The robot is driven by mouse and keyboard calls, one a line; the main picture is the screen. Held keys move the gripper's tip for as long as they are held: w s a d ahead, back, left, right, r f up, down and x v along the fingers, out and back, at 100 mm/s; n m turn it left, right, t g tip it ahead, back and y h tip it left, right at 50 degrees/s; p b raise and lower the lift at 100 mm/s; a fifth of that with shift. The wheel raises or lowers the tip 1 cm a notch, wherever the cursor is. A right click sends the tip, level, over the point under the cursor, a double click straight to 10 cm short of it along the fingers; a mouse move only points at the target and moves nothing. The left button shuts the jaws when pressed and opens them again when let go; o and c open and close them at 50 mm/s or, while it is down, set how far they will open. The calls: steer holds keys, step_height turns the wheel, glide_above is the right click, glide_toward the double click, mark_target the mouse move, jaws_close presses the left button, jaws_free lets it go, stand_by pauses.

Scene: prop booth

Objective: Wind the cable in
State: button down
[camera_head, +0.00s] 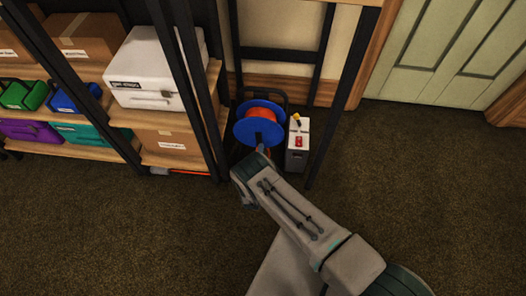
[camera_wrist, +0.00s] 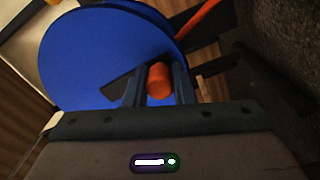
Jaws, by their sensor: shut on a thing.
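The cable reel has a blue flange (camera_head: 250,130) and stands on the floor within a black shelving frame, with orange cable (camera_head: 262,113) wound on its drum. In the wrist view the blue flange (camera_wrist: 100,55) fills much of the left, and a bit of orange cable (camera_wrist: 200,20) shows behind it. My gripper (camera_wrist: 159,72) is shut on an orange cylindrical knob (camera_wrist: 160,82), which looks like the reel's crank handle, beside a dark crank arm (camera_wrist: 120,90). In the head view my arm covers the lower part of the reel and most of my gripper.
A grey box (camera_head: 297,155) with a red part stands just right of the reel. A black upright (camera_head: 340,90) rises beyond it. An orange strip (camera_head: 185,172) lies below the shelf. The carpet in front is clear.

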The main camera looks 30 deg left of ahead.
steer(key=shift+s, duration=0.1)
steer(key=c, duration=1.2)
jaws_free()
steer(key=shift+a, duration=0.1)
steer(key=p+v, duration=0.4)
steer(key=v, duration=1)
steer(key=shift+f, duration=0.1)
